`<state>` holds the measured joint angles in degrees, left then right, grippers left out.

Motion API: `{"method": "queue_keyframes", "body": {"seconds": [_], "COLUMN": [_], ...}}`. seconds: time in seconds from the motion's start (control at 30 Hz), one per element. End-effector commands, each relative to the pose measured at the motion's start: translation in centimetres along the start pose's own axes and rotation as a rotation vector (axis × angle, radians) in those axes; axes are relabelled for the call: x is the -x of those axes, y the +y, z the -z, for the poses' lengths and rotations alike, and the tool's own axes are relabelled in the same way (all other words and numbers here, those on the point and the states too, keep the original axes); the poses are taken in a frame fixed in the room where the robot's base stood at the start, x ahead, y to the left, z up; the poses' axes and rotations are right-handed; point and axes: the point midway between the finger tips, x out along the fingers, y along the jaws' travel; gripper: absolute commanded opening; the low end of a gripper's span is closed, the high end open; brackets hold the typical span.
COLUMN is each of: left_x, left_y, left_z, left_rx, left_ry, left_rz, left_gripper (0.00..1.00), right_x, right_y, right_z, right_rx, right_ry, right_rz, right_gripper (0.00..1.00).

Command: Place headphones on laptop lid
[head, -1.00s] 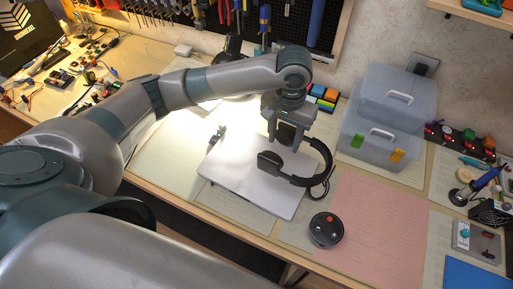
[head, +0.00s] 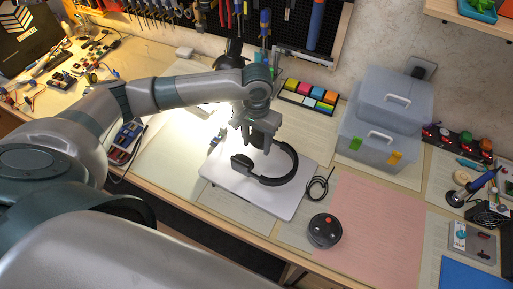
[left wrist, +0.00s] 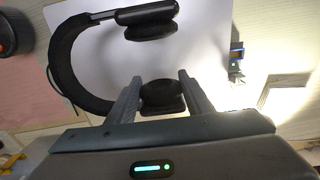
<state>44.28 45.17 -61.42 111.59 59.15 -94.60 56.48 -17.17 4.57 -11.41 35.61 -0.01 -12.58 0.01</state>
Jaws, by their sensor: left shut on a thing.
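The closed laptop's pale lid (head: 278,204) lies flat on the bench; it also fills much of the left wrist view (left wrist: 205,45). The black headphones (head: 291,171) are over the lid, headband curving to the right and one ear cup (head: 241,163) at the left. My left gripper (head: 258,146) comes down from above at their far side. In the left wrist view, its fingers stand on either side of the near ear cup (left wrist: 162,95), shut on it. Whether the headphones touch the lid is unclear. My right gripper is out of view.
A black cable coil (head: 318,188) lies right of the laptop. A round black device (head: 324,231) stands near the pink mat (head: 378,232). A small tool (head: 216,138) lies at the lid's far-left edge.

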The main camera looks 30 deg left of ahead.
Motion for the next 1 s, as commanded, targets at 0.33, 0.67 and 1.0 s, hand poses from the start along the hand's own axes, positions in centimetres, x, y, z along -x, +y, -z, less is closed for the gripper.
{"method": "queue_keyframes", "body": {"seconds": [0.33, 0.67, 1.0], "left_x": [-3.4, -3.6, -3.8], "left_y": [0.0, 0.0, 0.0], "left_z": [-0.1, -0.1, -0.1], "left_rx": [-0.002, -0.001, -0.001], "left_ry": [-0.001, 0.000, 0.000], "left_rz": [0.001, 0.001, 0.001], "left_gripper": [0.19, 0.19, 0.65], "right_x": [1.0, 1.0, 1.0], "right_y": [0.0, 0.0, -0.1], "right_z": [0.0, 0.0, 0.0], "right_rx": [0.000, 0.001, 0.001], "right_ry": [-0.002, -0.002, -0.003], "right_rz": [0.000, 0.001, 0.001], "right_gripper": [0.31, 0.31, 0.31]}}
